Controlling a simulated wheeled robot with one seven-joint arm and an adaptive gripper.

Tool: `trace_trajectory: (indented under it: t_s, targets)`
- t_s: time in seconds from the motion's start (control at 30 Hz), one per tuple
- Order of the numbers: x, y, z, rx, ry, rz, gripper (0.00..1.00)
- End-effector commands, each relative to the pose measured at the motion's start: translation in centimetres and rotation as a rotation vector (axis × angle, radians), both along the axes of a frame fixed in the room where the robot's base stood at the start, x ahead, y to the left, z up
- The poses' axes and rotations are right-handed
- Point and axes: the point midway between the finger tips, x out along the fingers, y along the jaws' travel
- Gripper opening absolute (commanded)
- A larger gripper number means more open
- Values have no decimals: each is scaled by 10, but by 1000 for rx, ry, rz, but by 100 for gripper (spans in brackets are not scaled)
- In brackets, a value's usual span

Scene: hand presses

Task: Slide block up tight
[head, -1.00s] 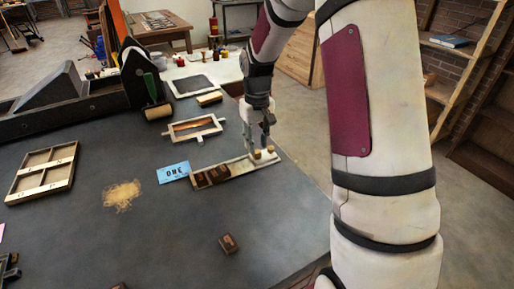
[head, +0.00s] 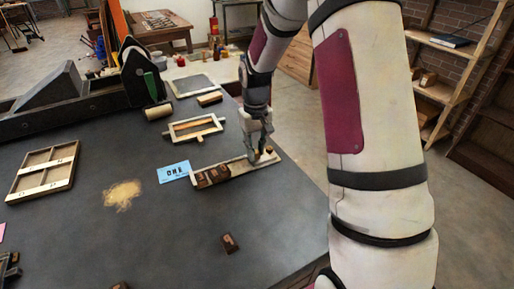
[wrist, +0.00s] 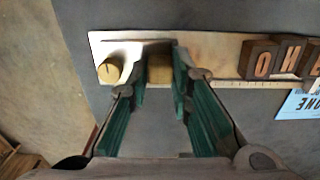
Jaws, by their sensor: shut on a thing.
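A long pale wooden tray (head: 232,176) lies on the dark table. My gripper (head: 254,158) is low over the tray's right part. In the wrist view my gripper (wrist: 160,75) is shut on a small yellow-brown block (wrist: 159,69), between its fingertips. A bare stretch of tray lies between this block and the letter blocks. A round brass knob (wrist: 110,70) sits on the tray's end, left of the fingers.
A blue card reading ONE (head: 174,172) lies beside the tray. A wooden frame (head: 195,129) lies behind it. A loose dark block (head: 229,243) lies nearer the table's front. A divided wooden tray (head: 43,170) is far left.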

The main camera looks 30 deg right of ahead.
Motion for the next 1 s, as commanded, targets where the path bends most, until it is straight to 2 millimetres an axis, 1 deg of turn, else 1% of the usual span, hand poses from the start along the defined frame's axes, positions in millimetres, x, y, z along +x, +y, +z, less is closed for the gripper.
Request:
trace_trajectory:
  t_s: [0.03,0.2,0.27,0.5,0.53,0.57,0.87,1.0]
  targets:
    - [1,8,0,1,0,4,0]
    - [2,35,0,0,0,6,0]
    - [2,40,0,-1,0,3,0]
    - [2,40,0,-1,0,0,0]
    - [2,40,0,-1,0,0,22]
    - [2,40,0,-1,0,0,28]
    - [2,40,0,-1,0,0,28]
    - [3,40,8,-1,-3,0,28]
